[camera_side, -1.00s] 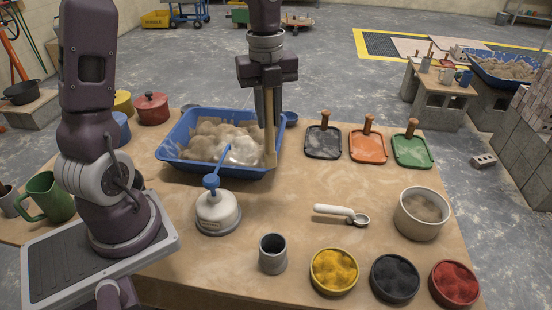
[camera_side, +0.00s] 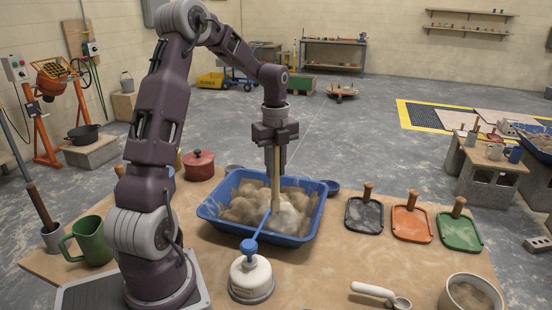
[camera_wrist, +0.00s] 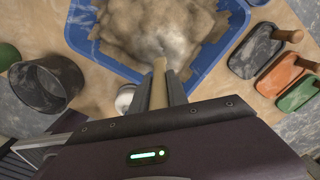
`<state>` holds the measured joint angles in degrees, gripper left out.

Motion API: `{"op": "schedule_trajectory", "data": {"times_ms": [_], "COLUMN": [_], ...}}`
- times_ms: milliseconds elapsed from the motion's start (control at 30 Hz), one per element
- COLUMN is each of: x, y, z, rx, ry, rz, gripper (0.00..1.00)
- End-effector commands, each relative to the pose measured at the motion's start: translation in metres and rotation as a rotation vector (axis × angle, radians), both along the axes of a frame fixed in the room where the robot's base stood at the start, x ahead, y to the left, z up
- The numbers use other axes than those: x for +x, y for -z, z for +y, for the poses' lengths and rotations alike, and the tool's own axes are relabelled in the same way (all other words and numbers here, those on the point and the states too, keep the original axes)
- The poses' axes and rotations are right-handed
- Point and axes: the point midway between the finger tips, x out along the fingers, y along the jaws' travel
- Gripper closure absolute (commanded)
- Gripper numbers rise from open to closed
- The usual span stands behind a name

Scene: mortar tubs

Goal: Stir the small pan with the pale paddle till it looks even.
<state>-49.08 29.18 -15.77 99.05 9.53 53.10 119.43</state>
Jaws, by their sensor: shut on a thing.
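The small blue pan (camera_side: 222,222) stands on the wooden table and holds lumpy tan mix (camera_side: 245,208) with a paler, smoother patch (camera_side: 290,218) near the middle and right. The mix looks uneven. My gripper (camera_side: 276,160) is above the pan, shut on the pale paddle (camera_side: 276,192), which hangs nearly upright. The paddle's lower end goes down into the mix and is hidden there. In the wrist view, the paddle (camera_wrist: 159,84) points at the pale mix (camera_wrist: 165,40) inside the blue pan (camera_wrist: 80,33).
A white pump bottle (camera_side: 250,279) with a blue spout stands close in front of the pan. Black (camera_side: 364,216), orange (camera_side: 411,225) and green (camera_side: 460,232) trays with handles lie to the right. A white-handled scoop (camera_side: 380,293) and a round tub (camera_side: 471,294) are at front right.

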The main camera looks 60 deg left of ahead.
Motion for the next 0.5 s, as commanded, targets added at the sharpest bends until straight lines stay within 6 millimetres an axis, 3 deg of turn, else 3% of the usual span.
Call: {"op": "schedule_trajectory", "data": {"times_ms": [500], "x": [0.0], "y": [0.053], "z": [-0.001], "rx": [-0.001], "ry": [0.0], "rz": [0.002], "gripper": [1.0]}}
